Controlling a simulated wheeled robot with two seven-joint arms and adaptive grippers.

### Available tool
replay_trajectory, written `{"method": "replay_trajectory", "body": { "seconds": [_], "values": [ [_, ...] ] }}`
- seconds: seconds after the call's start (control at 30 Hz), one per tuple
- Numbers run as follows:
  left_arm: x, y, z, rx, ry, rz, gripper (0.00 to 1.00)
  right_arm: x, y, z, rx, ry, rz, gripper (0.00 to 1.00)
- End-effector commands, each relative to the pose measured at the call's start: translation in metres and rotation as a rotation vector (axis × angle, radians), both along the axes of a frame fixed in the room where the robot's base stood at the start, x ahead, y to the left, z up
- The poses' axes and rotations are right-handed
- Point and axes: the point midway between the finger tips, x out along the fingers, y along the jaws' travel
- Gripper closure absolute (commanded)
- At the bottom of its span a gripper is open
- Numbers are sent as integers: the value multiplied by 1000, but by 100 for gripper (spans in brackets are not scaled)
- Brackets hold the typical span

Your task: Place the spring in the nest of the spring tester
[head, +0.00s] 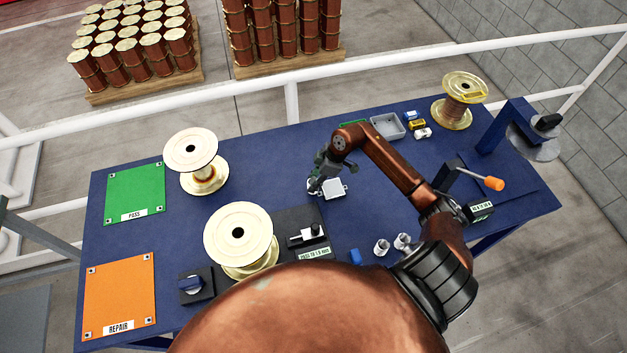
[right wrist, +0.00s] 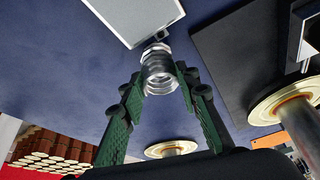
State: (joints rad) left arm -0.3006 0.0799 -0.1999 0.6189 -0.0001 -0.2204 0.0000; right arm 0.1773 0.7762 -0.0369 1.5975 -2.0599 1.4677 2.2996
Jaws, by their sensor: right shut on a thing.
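My right gripper (head: 317,186) is over the middle of the blue table, beside a small pale square plate (head: 334,189). In the right wrist view, my right gripper (right wrist: 160,82) is shut on a silver coiled spring (right wrist: 160,68), held between the green fingertips. The spring's far end is close to the corner of the pale plate (right wrist: 135,15); whether they touch I cannot tell. A lever device with an orange handle (head: 494,184), which looks like the spring tester, stands at the table's right; its nest is not clear to see. My left gripper is not in view.
Two silver cylinders (head: 382,247) stand near the front edge. Large spools (head: 238,235) stand at the left, beside a dark gauge plate (head: 290,222). A grey tray (head: 387,127) and a gold spool (head: 458,100) are at the back. Green (head: 135,192) and orange mats (head: 120,295) lie at left.

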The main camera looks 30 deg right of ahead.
Motion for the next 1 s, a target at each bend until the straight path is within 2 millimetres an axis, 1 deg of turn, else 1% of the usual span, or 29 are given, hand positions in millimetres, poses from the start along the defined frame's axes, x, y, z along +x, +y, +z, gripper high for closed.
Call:
{"method": "replay_trajectory", "body": {
  "seconds": [0.33, 0.37, 0.6, 0.87, 1.0],
  "values": [
    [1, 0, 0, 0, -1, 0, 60, 0, 0, -4, -1, -1, 1, 99],
    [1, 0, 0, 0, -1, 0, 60, 0, 0, -4, -1, -1, 1, 70],
    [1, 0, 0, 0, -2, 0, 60, 0, 0, -4, -1, -1, 1, 53],
    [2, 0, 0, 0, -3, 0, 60, 0, 0, -3, -1, -1, 1, 53],
    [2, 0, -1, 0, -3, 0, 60, 0, -3, 4, -3, -4, 0, 53]
  ]
}}
